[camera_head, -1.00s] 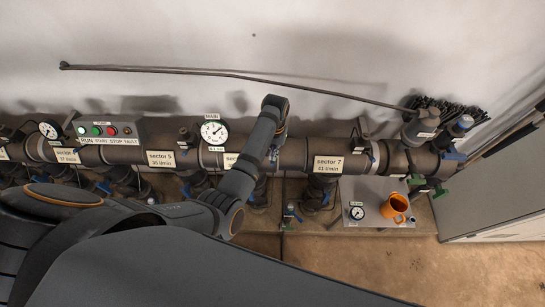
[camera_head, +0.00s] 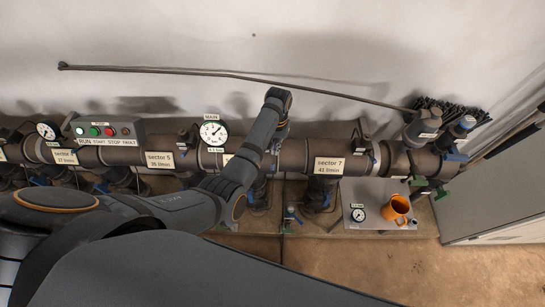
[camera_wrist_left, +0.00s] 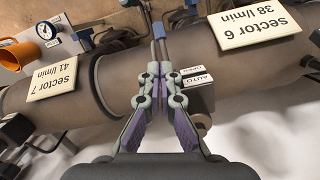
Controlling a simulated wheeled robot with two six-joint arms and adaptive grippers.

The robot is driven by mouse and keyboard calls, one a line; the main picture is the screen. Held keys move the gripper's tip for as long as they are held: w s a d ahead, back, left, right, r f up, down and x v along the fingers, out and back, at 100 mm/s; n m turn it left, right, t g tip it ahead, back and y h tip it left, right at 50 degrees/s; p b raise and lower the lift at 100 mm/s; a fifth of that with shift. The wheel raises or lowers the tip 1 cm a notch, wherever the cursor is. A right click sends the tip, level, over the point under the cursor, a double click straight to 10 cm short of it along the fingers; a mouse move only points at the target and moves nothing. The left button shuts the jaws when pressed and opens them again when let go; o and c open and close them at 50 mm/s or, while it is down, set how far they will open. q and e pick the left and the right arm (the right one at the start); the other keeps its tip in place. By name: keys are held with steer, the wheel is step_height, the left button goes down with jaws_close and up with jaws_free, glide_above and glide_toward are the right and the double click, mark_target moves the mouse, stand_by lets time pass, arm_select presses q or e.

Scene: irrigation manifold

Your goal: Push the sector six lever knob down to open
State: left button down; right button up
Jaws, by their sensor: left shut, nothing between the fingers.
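My left gripper (camera_wrist_left: 158,55) is shut and empty in the left wrist view, its fingers together above the brown pipe. A small plate reading AUTO and OPEN (camera_wrist_left: 198,76) is just right of the fingers. The sector 6 sign (camera_wrist_left: 254,22) is at the upper right, and the sector 7 sign (camera_wrist_left: 53,77) is at the left. I cannot make out the sector six lever knob; the fingers may hide it. In the head view my left gripper (camera_head: 277,143) is at the pipe, left of the sector 7 sign (camera_head: 329,166), and my arm mostly covers the sector 6 sign. My right gripper is not in view.
The main gauge (camera_head: 213,133) and the button box (camera_head: 108,131) stand along the pipe to the left. A thin rod (camera_head: 225,74) runs along the wall above the pipe.

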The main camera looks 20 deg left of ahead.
arm_select(q)
step_height(320, 180, up, 7)
steer(key=shift+w, duration=0.45)
stand_by(0.3)
